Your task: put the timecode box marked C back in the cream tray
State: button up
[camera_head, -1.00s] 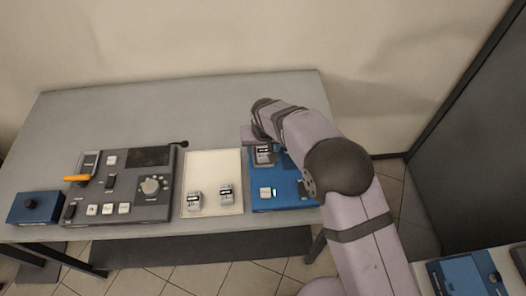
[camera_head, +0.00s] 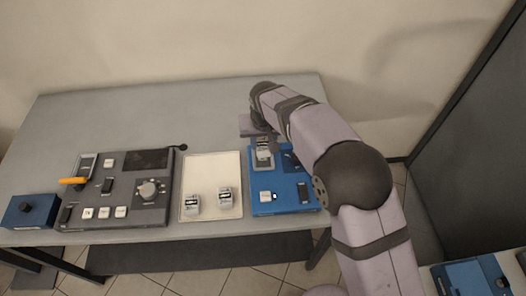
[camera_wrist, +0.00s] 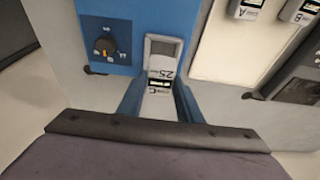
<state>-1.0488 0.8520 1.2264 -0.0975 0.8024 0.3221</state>
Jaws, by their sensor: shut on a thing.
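The cream tray (camera_head: 211,168) lies just left of the blue device. Two other timecode boxes stand at its front, box A (camera_head: 225,197) and box B (camera_head: 193,201); its back part is bare.
The blue device (camera_head: 287,207) has a white button, a black switch and, in the wrist view, a knob (camera_wrist: 106,46). A dark control panel (camera_head: 125,187) stands left of the tray. A small blue box (camera_head: 30,211) is at the far left. The table's back (camera_head: 150,110) is clear.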

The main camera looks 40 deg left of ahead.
aim_at(262, 145)
jog(key=shift+r+b, duration=0.6)
jog(key=shift+r, duration=2)
